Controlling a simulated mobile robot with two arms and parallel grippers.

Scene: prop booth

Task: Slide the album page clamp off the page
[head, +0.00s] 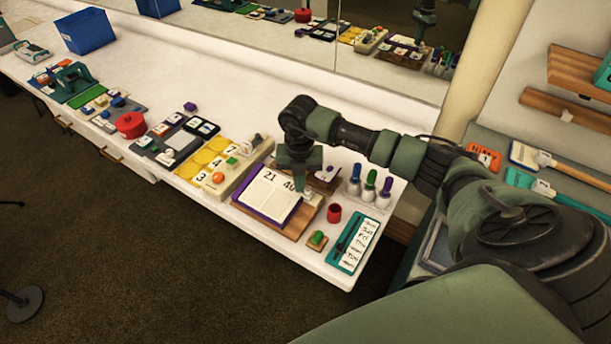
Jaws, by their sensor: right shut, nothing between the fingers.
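The open album (268,196) has white pages marked 21 and 40 and a purple cover. It lies on a wooden board (296,226) on the white counter. My right gripper (306,193) points down at the album's right edge, beside the 40. It is shut with nothing in it. I cannot clearly make out the page clamp; the gripper and its wrist cover part of the album's right edge. Whether the fingers touch the page or the board I cannot tell. My left gripper is not in view.
Right of the board stand a red cup (334,213), several bottles (369,187), a green block on a small base (317,240) and a teal list board (353,243). A number panel (216,170) sits close on the left. A mirror (290,45) runs behind the counter.

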